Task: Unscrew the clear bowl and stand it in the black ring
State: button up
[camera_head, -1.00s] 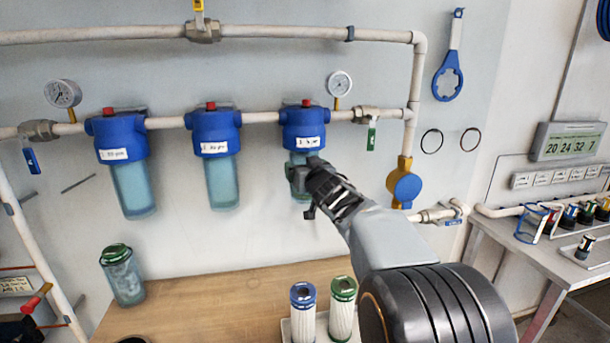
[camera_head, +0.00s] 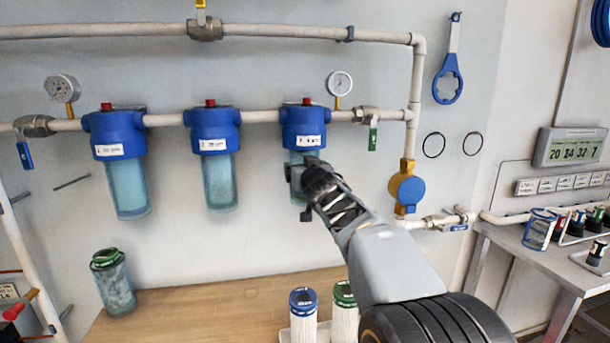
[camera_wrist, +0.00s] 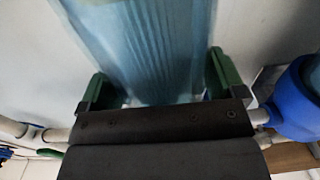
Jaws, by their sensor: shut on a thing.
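The clear bluish bowl (camera_head: 298,158) at the right hangs under the third blue filter head (camera_head: 303,128), upright and touching it. My gripper (camera_head: 297,180) is shut around this bowl below the head; the gripper and arm hide its lower part. In the wrist view the bowl (camera_wrist: 155,45) runs up between the two green-padded fingers of my gripper (camera_wrist: 160,85). Two more clear bowls hang under the left head (camera_head: 129,188) and the middle head (camera_head: 220,182). I cannot make out the black ring in the current head view.
A wooden bench (camera_head: 205,312) lies below, with a green-capped canister (camera_head: 113,282) at left and two white cartridges, one blue-topped (camera_head: 303,316), one green-topped (camera_head: 344,310), at front. A blue wrench (camera_head: 449,78) hangs at right. A blue-faced meter (camera_head: 407,190) sits right of my arm.

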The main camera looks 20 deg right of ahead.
jog(key=shift+m+h+b, duration=0.5)
jog(key=shift+h+b, duration=0.3)
jog(key=shift+b, duration=3.2)
jog(key=m+g+h+b, duration=0.1)
jog(key=h+b, duration=0.1)
jog(key=b, duration=0.4)
jog(key=shift+a, duration=0.15)
jog(key=shift+r+m+g+h+b, duration=0.1)
jog(key=shift+m+g+h+b, duration=0.3)
jog(key=shift+m+h+b, duration=0.3)
